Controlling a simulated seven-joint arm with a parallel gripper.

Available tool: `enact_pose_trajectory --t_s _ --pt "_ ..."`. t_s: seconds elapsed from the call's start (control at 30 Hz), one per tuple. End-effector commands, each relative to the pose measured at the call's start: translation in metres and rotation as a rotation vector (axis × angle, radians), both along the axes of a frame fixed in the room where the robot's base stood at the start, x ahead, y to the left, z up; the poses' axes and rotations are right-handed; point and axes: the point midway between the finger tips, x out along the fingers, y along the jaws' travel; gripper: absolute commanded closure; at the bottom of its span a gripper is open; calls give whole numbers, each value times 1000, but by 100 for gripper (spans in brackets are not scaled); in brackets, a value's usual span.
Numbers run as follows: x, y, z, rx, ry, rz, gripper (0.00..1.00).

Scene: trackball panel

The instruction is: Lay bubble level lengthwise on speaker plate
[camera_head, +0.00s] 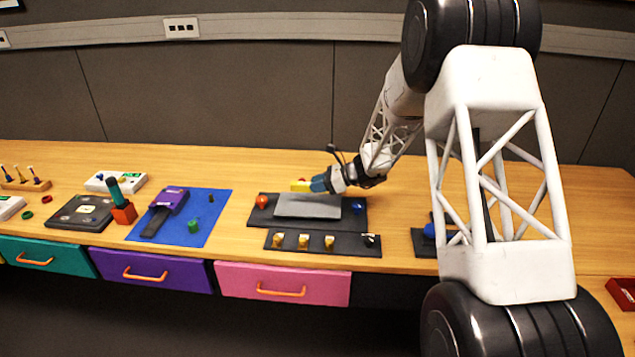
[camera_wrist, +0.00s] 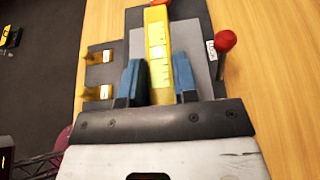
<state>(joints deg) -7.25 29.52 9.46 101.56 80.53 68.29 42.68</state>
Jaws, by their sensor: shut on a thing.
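The yellow bubble level (camera_wrist: 157,50) is between the blue fingers of my gripper (camera_wrist: 160,84) in the wrist view, and they are shut on it. In the head view the level (camera_head: 299,187) sticks out to the left of my gripper (camera_head: 320,184), over the back part of the plate. The grey speaker plate (camera_head: 308,206) lies on a dark panel; it also shows under the level in the wrist view (camera_wrist: 197,62). The level runs roughly along the plate's long side. Whether it touches the plate is unclear.
A red ball (camera_head: 261,202) and a blue ball (camera_head: 357,207) flank the plate. A red knob (camera_wrist: 226,40) stands beside it in the wrist view. Several yellow switches (camera_head: 303,241) sit on a strip in front. A blue mat (camera_head: 217,218) with tools lies left.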

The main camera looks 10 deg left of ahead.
Motion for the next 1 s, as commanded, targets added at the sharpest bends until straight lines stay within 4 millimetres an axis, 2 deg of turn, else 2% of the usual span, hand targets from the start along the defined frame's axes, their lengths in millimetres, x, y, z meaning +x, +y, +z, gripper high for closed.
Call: enact_pose_trajectory --t_s 0.6,1.0 --pt "0 0 -42 1 2 -1 97" --pt "0 0 -52 1 1 0 97"
